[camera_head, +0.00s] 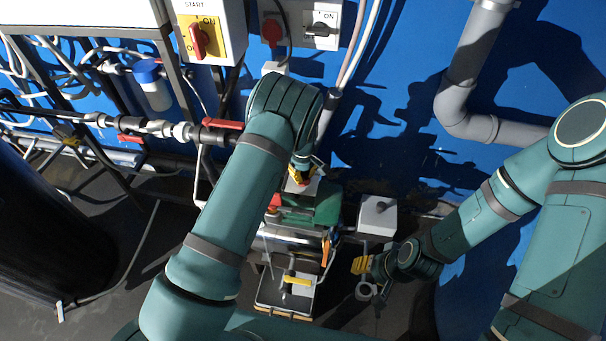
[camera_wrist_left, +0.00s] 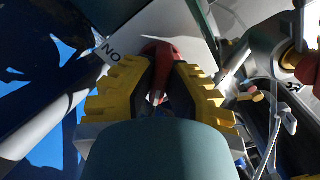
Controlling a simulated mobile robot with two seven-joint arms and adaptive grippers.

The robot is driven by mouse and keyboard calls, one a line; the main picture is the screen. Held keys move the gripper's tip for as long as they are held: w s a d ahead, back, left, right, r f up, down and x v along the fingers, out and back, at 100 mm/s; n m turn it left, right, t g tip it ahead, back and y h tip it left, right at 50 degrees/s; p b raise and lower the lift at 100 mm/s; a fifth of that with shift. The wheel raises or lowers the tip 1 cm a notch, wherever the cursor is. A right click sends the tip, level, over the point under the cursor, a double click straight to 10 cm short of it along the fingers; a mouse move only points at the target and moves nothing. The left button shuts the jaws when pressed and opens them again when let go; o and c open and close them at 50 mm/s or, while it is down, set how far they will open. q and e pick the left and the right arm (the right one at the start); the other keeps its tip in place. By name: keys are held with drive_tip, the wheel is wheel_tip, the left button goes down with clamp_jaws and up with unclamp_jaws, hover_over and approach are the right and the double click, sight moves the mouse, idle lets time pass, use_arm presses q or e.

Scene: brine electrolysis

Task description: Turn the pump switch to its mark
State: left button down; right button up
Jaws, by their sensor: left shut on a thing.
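The pump switch is a red handle (camera_wrist_left: 161,55) on a white box (camera_wrist_left: 190,22) in the left wrist view. An "ON" label shows upside down on the box, left of the handle. My left gripper (camera_wrist_left: 164,82) has its yellow ribbed fingers on both sides of the handle and is shut on it. In the head view the left gripper (camera_head: 300,176) reaches down to the small box by the green pump (camera_head: 327,207); the arm and fingers hide the switch there. My right gripper (camera_head: 363,265) hangs low at the right, away from the switch; its finger gap is unclear.
A yellow panel with a red START switch (camera_head: 200,40) and a grey switch box (camera_head: 320,27) are on the blue wall above. A white box with a dark knob (camera_head: 377,214) stands right of the pump. Pipes with red valve handles (camera_head: 222,123) run left of my arm.

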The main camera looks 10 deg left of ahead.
sight(303, 174)
use_arm(q)
drive_tip(key=shift+s+f, duration=0.1)
drive_tip(key=c, duration=1)
unclamp_jaws()
wheel_tip(303, 174, up, 12)
drive_tip(key=shift+r, duration=0.1)
